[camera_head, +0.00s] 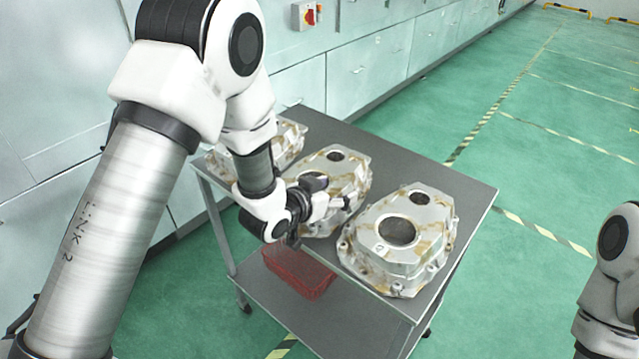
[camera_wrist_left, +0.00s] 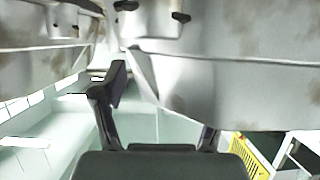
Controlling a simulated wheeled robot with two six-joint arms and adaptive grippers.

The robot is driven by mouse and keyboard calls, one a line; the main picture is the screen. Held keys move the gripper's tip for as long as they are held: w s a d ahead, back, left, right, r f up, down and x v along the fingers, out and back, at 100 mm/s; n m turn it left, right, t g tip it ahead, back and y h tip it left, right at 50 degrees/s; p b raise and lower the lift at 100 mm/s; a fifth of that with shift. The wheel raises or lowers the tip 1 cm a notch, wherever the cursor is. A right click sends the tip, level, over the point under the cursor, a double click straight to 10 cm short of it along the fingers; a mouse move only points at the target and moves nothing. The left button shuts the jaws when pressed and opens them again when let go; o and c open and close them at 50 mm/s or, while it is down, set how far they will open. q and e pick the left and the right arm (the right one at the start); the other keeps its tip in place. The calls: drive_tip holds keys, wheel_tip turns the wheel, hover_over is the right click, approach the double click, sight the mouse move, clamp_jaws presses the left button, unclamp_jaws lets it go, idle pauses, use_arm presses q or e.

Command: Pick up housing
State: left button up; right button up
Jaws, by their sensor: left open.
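Three silvery cast housings with brownish stains stand in a row on the grey top of a cart. The near housing (camera_head: 400,240) is in full view, with a large round hole and a smaller one. The middle housing (camera_head: 340,169) is partly hidden by my left gripper (camera_head: 333,196), which is open at its near left side. The far housing (camera_head: 287,143) is mostly behind my arm. In the left wrist view a housing wall (camera_wrist_left: 235,75) fills the upper part. One finger shows clear in front; the other finger's tip is hidden by the casting. I cannot tell whether they touch.
The cart top (camera_head: 398,163) has bare room along its right side. A red bin (camera_head: 298,270) sits on the lower shelf. Pale cabinets (camera_head: 365,60) line the back. A yellow crate (camera_wrist_left: 252,157) shows in the left wrist view.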

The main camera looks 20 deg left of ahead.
use_arm(q)
drive_tip(key=shift+w+f, duration=0.1)
drive_tip(key=shift+w, duration=0.05)
drive_tip(key=shift+s, duration=0.25)
clamp_jaws()
drive_tip(key=shift+w+r, duration=0.15)
drive_tip(key=shift+r, duration=0.05)
